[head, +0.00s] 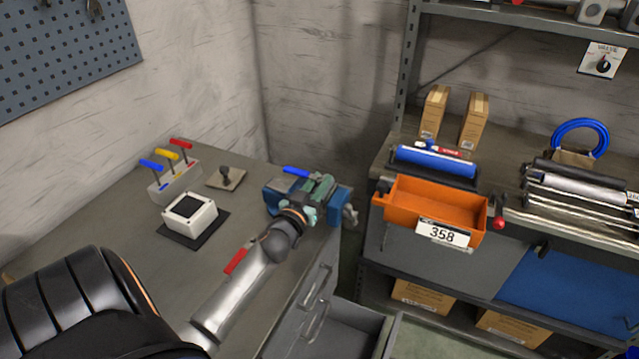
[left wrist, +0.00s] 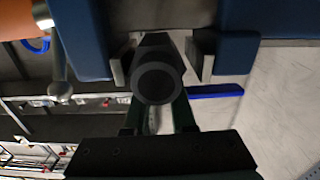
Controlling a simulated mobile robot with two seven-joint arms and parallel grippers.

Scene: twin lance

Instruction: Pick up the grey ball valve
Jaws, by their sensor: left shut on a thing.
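The grey ball valve shows in the left wrist view as a dark, round, open pipe end (left wrist: 158,82) between the two jaws of a blue vise. A blue lever (left wrist: 215,91) sticks out beside it; a blue lever (head: 296,171) also shows at the vise in the head view. My left gripper (head: 312,203) is at the vise, and its fingers (left wrist: 158,108) are shut on the valve. The gripper hides most of the valve in the head view. The vise (head: 283,198) stands at the bench's right end. My right gripper is not in view.
On the bench (head: 130,240) are a block with three coloured levers (head: 173,175), a white box (head: 190,214) on a black mat and a small plate with a knob (head: 226,177). A drawer (head: 345,330) stands open below. An orange bin (head: 430,205) sits on the shelf at right.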

